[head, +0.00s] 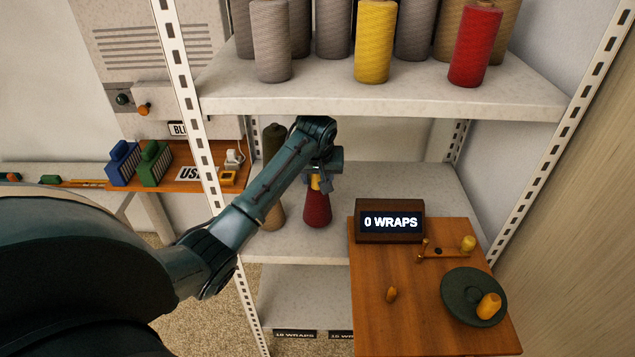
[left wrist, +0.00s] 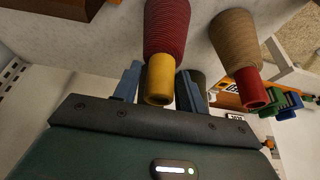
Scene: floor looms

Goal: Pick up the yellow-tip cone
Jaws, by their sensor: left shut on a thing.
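The yellow-tip cone (head: 317,210) is wound in dark red yarn and stands upright on the middle shelf (head: 395,183). In the left wrist view its yellow tip (left wrist: 160,76) sits between my two fingers. My left gripper (head: 319,182) is shut on that tip from above. Whether the cone's base touches the shelf is hard to tell. A tan cone with a red tip (left wrist: 240,55) stands beside it; in the head view my arm partly hides this tan cone (head: 275,217). My right gripper is not in view.
The upper shelf (head: 380,103) holds several grey, yellow and red cones just above my arm. A dark olive cone (head: 272,140) stands behind my arm. A wooden stand with a "0 WRAPS" display (head: 390,222) is close on the right. A perforated post (head: 190,110) is at left.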

